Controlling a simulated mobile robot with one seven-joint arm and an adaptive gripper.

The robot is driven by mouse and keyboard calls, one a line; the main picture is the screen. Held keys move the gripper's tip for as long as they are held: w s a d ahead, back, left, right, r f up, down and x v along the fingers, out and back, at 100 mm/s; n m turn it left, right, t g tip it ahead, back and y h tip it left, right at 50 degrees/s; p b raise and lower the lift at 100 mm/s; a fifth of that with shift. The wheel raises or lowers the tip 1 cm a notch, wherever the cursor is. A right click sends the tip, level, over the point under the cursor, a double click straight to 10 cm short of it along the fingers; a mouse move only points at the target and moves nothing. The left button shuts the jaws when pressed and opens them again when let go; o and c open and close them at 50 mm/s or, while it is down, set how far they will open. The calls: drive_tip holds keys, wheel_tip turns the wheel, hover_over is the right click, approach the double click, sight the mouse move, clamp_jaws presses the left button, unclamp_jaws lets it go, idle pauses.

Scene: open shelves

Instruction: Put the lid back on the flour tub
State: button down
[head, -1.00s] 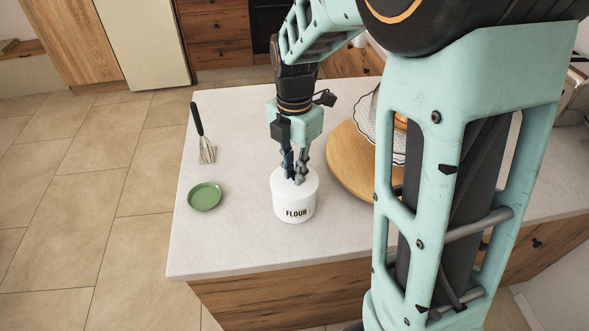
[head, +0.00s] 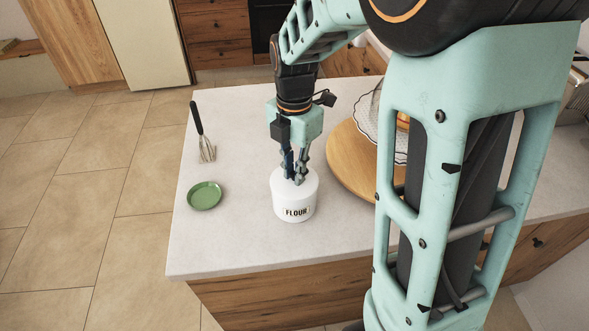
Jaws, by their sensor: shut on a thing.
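The white flour tub (head: 295,212), with "FLOUR" in dark letters on its front, stands upright on the pale countertop. A white lid (head: 306,184) covers its top, so I cannot see inside. The lid and tub are nearly the same white, and I cannot tell whether the lid is fully seated. My gripper (head: 294,181) points straight down over the tub with its fingers shut on the lid, near the middle of its top. The fingers hide the part they hold.
Counter in front of the tub is clear.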

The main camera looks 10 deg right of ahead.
drive_tip(key=c, duration=1.8)
unclamp_jaws()
drive_tip(key=shift+o, duration=0.4)
drive_tip(key=o, duration=0.4)
drive_tip(key=shift+r, duration=0.15)
drive_tip(key=shift+r+p, duration=2.6)
drive_tip(key=shift+r, duration=0.8)
clamp_jaws()
